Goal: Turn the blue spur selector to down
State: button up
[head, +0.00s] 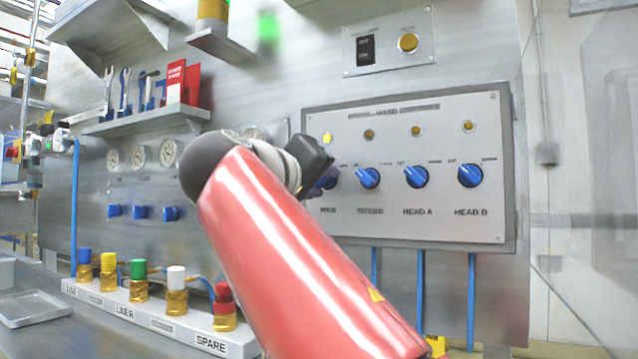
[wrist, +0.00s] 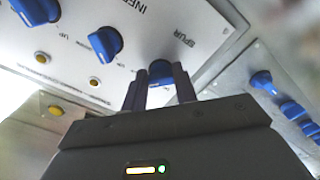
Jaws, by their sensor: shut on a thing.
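The blue spur selector (wrist: 160,71) is a round knob on the pale panel, with the word SPUR printed beside it in the wrist view. My gripper (wrist: 160,82) has its two dark fingers on either side of this knob and is shut on it. In the head view, my gripper (head: 322,183) is at the leftmost selector of the panel, and my red arm covers part of that area. Only a little blue of the knob shows there. The knob's pointer direction is hidden by the fingers.
The panel (head: 490,225) also has blue infeed (head: 368,178), head A (head: 416,176) and head B (head: 470,174) selectors. A small yellow lamp (head: 327,138) above the spur position looks lit. Gauges, a tool shelf (head: 150,120) and coloured-capped fittings stand left of my arm.

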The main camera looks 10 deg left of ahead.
jog(key=shift+f, duration=0.1)
dwell(0.3)
jog(key=o, duration=1)
jog(key=shift+c, duration=0.2)
jog(key=b+v, duration=0.1)
jog(key=v, duration=0.6)
jog(key=shift+s+a, duration=0.15)
jog(key=shift+s, duration=0.25)
